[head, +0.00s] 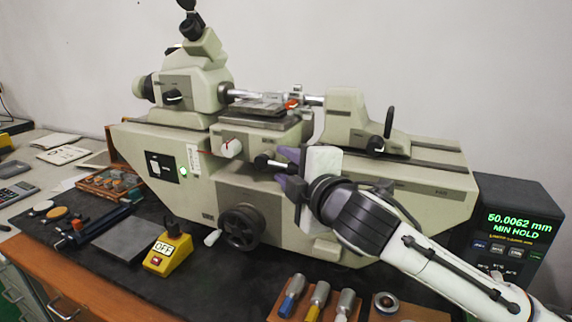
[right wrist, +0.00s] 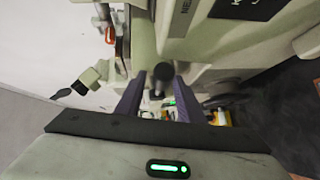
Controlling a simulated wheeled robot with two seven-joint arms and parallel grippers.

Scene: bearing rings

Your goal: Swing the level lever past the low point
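The level lever (head: 264,161) is a short dark lever with a black knob on the front of the pale green measuring machine, just below the stage. My right gripper (head: 283,168) reaches it from the right with its purple fingers. In the right wrist view the black knob (right wrist: 162,74) shows between the two fingers (right wrist: 158,92), with a gap visible at least on the left side. The fingers are apart and do not look closed on the knob. Whether one finger touches it is unclear. My left gripper is not in view.
A display (head: 517,225) at the right reads 50.0062 mm, MIN HOLD. A black handwheel (head: 243,226) sits below the lever. A yellow box marked OFF (head: 166,258) and a tray of coloured-handled tools (head: 318,297) stand in front. An orange-red piece (head: 291,104) is above the stage.

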